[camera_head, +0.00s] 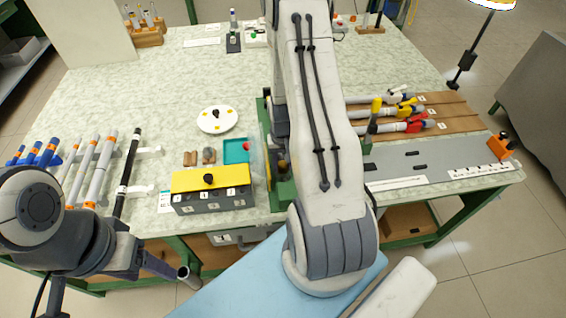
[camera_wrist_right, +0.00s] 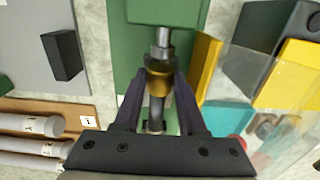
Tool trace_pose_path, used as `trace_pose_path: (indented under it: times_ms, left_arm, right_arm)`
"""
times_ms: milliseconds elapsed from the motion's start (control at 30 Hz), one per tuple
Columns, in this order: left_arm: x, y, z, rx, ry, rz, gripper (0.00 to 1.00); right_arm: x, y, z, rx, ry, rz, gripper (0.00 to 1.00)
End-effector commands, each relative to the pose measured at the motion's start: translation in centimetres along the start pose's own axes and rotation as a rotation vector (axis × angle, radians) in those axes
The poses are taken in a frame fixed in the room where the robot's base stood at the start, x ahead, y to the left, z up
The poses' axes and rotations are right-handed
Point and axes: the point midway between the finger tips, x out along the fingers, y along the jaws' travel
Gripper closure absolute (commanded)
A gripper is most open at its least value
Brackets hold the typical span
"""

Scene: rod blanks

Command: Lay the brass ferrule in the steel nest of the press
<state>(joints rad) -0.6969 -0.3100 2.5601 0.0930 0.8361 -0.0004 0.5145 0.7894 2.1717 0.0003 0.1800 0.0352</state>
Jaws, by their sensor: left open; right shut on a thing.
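In the right wrist view, the brass ferrule (camera_wrist_right: 158,84) is between the fingertips of my right gripper (camera_wrist_right: 159,78), which is shut on it. Bright steel parts of the press (camera_wrist_right: 163,38) show just beyond the ferrule, in line with it. I cannot tell which of these is the nest, or whether the ferrule touches it. In the head view, the green press (camera_head: 264,125) is largely hidden behind my right arm, and so is my right gripper. My left gripper (camera_head: 150,264) is open and empty at the lower left, before the table's front edge.
A yellow-topped dark box (camera_head: 211,190) and a teal tray (camera_head: 236,151) stand left of the press. A white plate (camera_head: 217,119) lies behind them. Rods on a rack (camera_head: 101,168) fill the table's left. Toggle clamps (camera_head: 404,112) and a grey plate (camera_head: 430,160) lie to the right.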

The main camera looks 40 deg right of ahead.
Motion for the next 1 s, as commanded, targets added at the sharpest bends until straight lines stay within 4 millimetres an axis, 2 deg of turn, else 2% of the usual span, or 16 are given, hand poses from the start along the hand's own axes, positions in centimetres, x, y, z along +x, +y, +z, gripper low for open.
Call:
trace_pose_path:
  times_ms: [367, 967, 1000]
  left_arm:
    - [0.0, 0.0, 0.0, 0.000, 0.000, 0.000, 0.35]
    - [0.9, -0.1, 0.0, 0.000, 0.000, 0.000, 0.35]
    - [0.8, -0.1, 0.0, 0.000, 0.000, 0.000, 0.35]
  right_arm:
    - [0.1, 0.0, 0.0, 0.000, 0.000, 0.000, 0.91]
    - [1.2, 0.0, 0.0, 0.000, 0.000, 0.000, 0.91]
    - [1.2, 0.0, 0.0, 0.000, 0.000, 0.000, 0.52]
